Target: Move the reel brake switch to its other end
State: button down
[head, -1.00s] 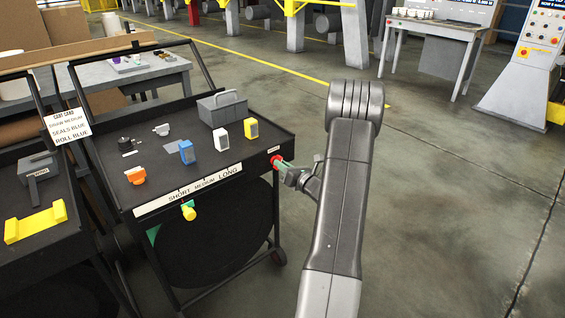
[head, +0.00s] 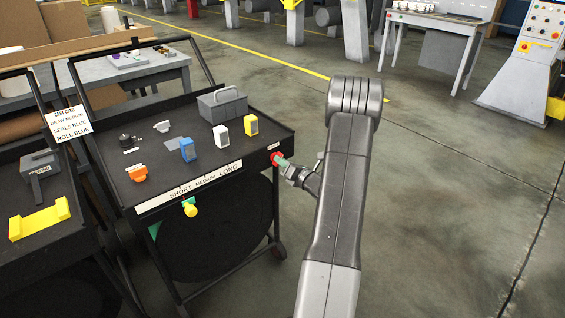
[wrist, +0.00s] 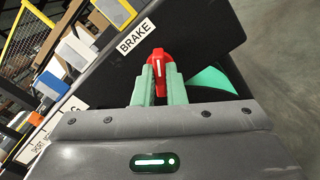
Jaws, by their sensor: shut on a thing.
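The reel brake switch is a red knob (wrist: 158,58) with a white line, on the dark front edge of the cart beside a white BRAKE label (wrist: 137,37). In the wrist view its white line stands nearly upright. It also shows as a small red spot in the head view (head: 275,157), at the right corner of the cart. My gripper (wrist: 159,74) has its two green fingers close on either side of the knob and is shut on it. In the head view my gripper (head: 281,161) reaches the knob from the right. The fingers partly hide the knob's lower part.
The cart top (head: 235,175) holds a grey toolbox (head: 222,108) and blue, white and yellow blocks. A yellow knob (head: 190,210) sits below the SHORT MEDIUM LONG strip (head: 190,187). Another cart stands at left.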

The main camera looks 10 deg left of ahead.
jog(key=c, duration=1.5)
grip_release()
jog(key=v, duration=1.3)
jog(key=shift+s+d, duration=0.25)
jog(key=shift+d, duration=0.05)
jog(key=x, duration=1.3)
jog(key=shift+w+a, duration=0.25)
jog(key=shift+a, duration=0.05)
